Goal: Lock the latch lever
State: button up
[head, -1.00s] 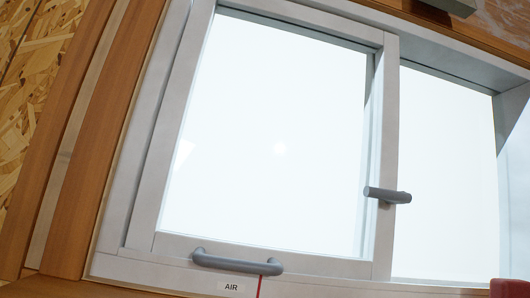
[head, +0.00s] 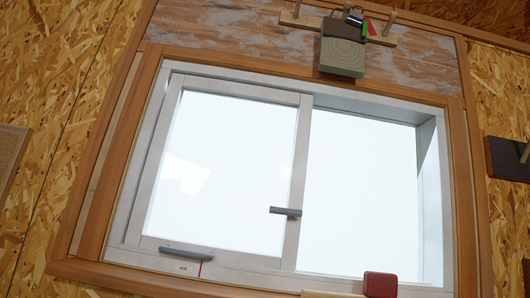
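A grey latch lever (head: 286,211) sits on the right stile of the window's left sash (head: 301,160). It points left, roughly level, with its free end over the glass. A grey bar handle (head: 186,252) lies along the bottom of the same sash, near a small white label (head: 183,268) and a thin red line. My gripper does not show in this view, so nothing is seen touching the lever.
A red block (head: 380,284) stands at the window's lower right. Above the window, a wooden peg rail (head: 335,30) carries hanging items, with a wood block (head: 342,56) below it. A dark shelf (head: 507,158) juts out at right.

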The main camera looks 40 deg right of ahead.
aim_at(296, 213)
jog(key=k, duration=0.6)
jog(key=u, duration=1.4)
jog(key=i, duration=1.35)
jog(key=z, duration=2.65)
jog(key=i, duration=1)
jog(key=u, duration=0.05)
